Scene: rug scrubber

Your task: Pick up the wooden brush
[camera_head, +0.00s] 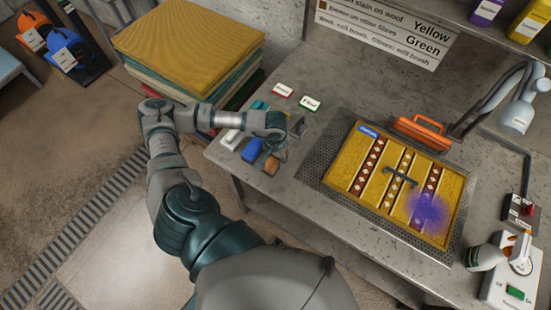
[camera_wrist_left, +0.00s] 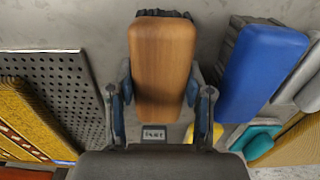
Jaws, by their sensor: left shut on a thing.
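The wooden brush (camera_wrist_left: 161,62) has a smooth brown back and dark bristles that show at its top end in the left wrist view. My left gripper (camera_wrist_left: 161,100) has one finger on each long side of it and is shut on it. In the head view the wooden brush (camera_head: 271,165) shows as a small brown patch under my left gripper (camera_head: 283,150), at the left end of the grey table. I cannot tell whether the brush is touching the table. My right gripper is not in view.
A blue brush (camera_wrist_left: 262,70) lies close beside the wooden one. Several other tools are near it. A yellow patterned rug (camera_head: 345,180) with a purple stain lies on a perforated tray (camera_head: 312,165). Folded rugs (camera_head: 190,45) are stacked left of the table.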

